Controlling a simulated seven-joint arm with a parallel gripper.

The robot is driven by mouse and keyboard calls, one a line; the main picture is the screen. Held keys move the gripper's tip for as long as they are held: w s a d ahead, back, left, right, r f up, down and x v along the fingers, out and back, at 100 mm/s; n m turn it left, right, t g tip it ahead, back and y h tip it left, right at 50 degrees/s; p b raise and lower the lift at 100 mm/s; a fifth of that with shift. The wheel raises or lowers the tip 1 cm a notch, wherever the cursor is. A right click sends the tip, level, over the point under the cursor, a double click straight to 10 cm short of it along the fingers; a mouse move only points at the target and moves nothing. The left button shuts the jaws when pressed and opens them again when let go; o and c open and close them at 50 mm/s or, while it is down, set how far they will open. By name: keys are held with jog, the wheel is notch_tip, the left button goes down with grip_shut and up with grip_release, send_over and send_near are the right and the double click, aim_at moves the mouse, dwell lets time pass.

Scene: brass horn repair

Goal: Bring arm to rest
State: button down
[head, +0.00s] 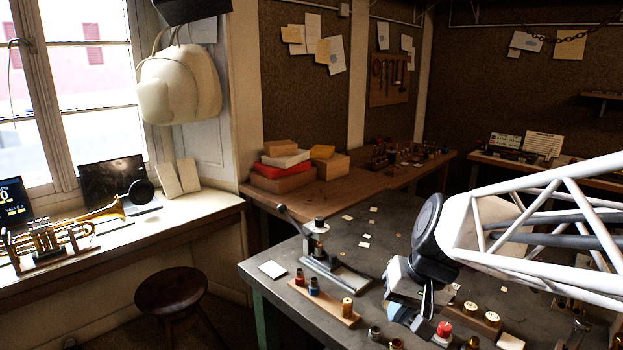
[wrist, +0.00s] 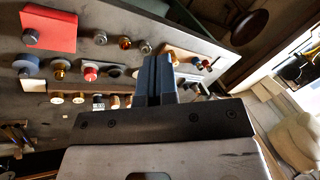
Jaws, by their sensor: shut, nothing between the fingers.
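My gripper (wrist: 154,80) shows in the wrist view with its two dark fingers together and nothing between them. It hangs above the grey workbench (head: 375,225). In the head view my white lattice arm reaches in from the right, and the gripper (head: 425,300) points down over the bench near the small parts. The fingertips are hard to make out there. In the wrist view the bench (wrist: 105,50) appears turned, with rows of small parts on it.
A lever press (head: 318,245) stands on the bench left of my gripper. A wooden strip (head: 325,303) holds bottles. A red-topped part (head: 444,330) sits close to the gripper. A red block (wrist: 48,31) shows in the wrist view. A trumpet (head: 60,235) lies by the window; a stool (head: 171,290) stands below.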

jog(key=s+d+h, duration=0.3)
jog(key=s, duration=0.8)
jog(key=shift+s+d+n+t+h, duration=0.25)
jog(key=shift+s+n+t+h, duration=0.05)
jog(key=shift+n+t, duration=0.1)
